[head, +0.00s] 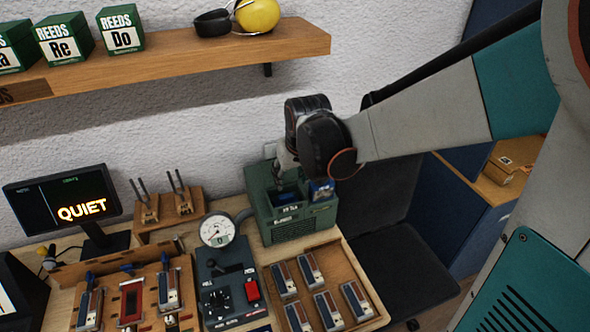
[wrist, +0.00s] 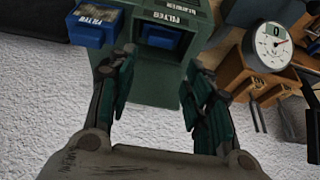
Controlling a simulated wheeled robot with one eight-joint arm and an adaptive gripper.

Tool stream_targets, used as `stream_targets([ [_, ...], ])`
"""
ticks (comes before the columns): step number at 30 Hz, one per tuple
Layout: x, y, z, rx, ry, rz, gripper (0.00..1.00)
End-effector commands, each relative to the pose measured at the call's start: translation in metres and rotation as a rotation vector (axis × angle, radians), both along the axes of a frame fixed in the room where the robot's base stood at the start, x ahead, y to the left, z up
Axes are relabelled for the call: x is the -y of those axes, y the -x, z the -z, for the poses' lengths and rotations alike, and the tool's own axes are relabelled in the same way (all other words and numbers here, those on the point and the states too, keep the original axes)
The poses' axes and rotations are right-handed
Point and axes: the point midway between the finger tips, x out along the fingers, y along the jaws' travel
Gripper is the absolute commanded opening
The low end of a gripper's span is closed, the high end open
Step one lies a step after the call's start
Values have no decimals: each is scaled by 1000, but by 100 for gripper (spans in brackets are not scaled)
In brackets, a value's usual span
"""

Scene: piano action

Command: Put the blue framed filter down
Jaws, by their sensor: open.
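A blue framed filter (head: 321,190) shows at the right of the green blower box's top in the head view. In the wrist view the filter (wrist: 93,24) is at the upper left, at the box's edge; I cannot tell exactly how it is supported. The green blower box (head: 291,229) stands at the back of the bench. In the wrist view a second blue part (wrist: 160,38) sits in the box (wrist: 160,78). My gripper (wrist: 163,98) is open over the box, with nothing between its fingers, and apart from the filter. In the head view my arm hides its fingertips.
A dial gauge (head: 217,229) and a control panel (head: 229,291) stand left of the box. A wooden tray (head: 343,249) with several small modules lies in front. A QUIET screen (head: 62,200) is at left. A shelf (head: 180,52) runs above.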

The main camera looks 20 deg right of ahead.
Motion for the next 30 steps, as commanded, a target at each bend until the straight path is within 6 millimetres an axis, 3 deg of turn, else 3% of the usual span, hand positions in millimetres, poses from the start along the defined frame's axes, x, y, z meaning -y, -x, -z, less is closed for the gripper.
stream_targets([
  [15,0,96,-66,103,0,-1,46],
  [24,0,156,-81,171,0,0,46],
  [30,0,185,-81,206,0,0,46],
])
